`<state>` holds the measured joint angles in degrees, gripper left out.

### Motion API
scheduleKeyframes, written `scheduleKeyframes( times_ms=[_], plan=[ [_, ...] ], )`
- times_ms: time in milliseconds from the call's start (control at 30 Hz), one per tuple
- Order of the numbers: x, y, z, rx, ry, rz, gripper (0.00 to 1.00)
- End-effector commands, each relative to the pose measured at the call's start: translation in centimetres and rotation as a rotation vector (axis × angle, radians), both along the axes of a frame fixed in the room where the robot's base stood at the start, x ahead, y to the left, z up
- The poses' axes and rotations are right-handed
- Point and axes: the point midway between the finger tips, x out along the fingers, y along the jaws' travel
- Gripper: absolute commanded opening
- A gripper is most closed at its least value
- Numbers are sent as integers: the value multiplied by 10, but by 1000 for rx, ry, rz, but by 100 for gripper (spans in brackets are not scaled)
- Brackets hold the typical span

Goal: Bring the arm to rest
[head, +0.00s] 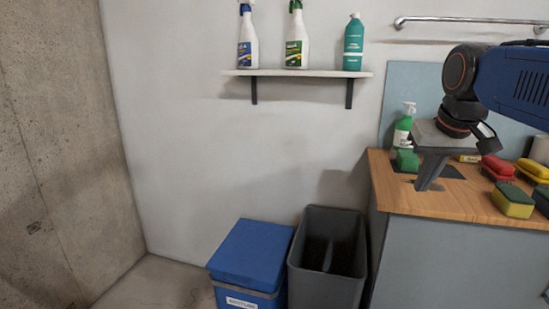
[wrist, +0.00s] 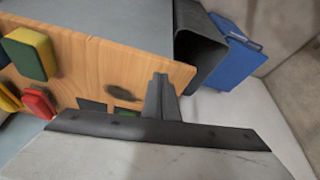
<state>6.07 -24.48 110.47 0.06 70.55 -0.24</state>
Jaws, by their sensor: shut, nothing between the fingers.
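My gripper (head: 428,186) is shut and empty. In the head view it points down above the left end of the wooden counter (head: 454,203), apart from the things on it. In the wrist view the closed fingers (wrist: 160,80) show over the counter's edge (wrist: 180,72). My blue arm reaches in from the right in the head view.
On the counter are a green-white pump bottle (head: 403,127), a green block (head: 407,160), a red brush (head: 497,168) and a yellow-green sponge (head: 512,200). A dark open bin (head: 327,215) and a blue lidded bin (head: 250,252) stand left. A wall shelf (head: 297,73) holds three bottles.

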Motion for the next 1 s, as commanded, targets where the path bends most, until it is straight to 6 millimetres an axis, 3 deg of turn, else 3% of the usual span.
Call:
scheduleKeyframes(
  times_ms=[33, 300, 500, 700, 1000],
  plan=[
    [-17, 6, -18, 0, 0, 11, 0],
    [-97, 29, -124, -1, -3, 62, 0],
    [-144, 38, -194, -1, -3, 92, 0],
    [-164, 41, -224, -1, -5, 104, 0],
    [-165, 41, -227, -2, -5, 105, 0]
  ],
)
